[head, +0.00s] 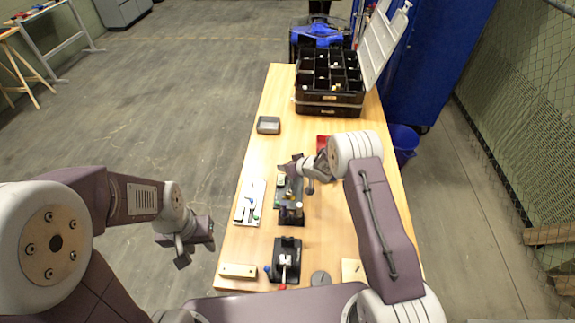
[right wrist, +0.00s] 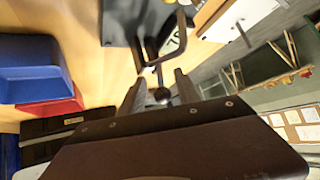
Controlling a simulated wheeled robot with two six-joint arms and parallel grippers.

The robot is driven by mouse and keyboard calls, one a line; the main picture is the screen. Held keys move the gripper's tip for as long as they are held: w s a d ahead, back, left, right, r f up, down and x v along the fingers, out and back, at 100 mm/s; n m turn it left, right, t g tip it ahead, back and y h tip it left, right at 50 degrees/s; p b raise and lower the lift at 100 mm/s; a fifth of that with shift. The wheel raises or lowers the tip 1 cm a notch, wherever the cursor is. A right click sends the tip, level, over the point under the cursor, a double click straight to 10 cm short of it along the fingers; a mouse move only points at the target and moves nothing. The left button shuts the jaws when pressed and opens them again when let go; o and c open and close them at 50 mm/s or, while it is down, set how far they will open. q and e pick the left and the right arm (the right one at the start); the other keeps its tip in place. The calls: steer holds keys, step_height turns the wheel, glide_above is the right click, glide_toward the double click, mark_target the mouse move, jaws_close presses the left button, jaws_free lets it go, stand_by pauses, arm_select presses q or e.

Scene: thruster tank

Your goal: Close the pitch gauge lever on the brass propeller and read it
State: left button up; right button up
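The dark gauge fixture (head: 290,212) stands mid-table; a small yellowish part on it may be the brass propeller, too small to tell. The gauge reading cannot be made out. My left gripper (head: 192,242) hangs empty over the floor left of the table; its finger gap is unclear.
A second black fixture (head: 287,262) with a red-tipped handle stands nearer on the table (head: 262,150). A white board (head: 249,205) lies left of the gauge, and a grey box (head: 268,125) beyond. A black compartment case (head: 330,108) fills the far end.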

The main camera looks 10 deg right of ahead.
steer(key=v, duration=0.9)
stand_by(0.5)
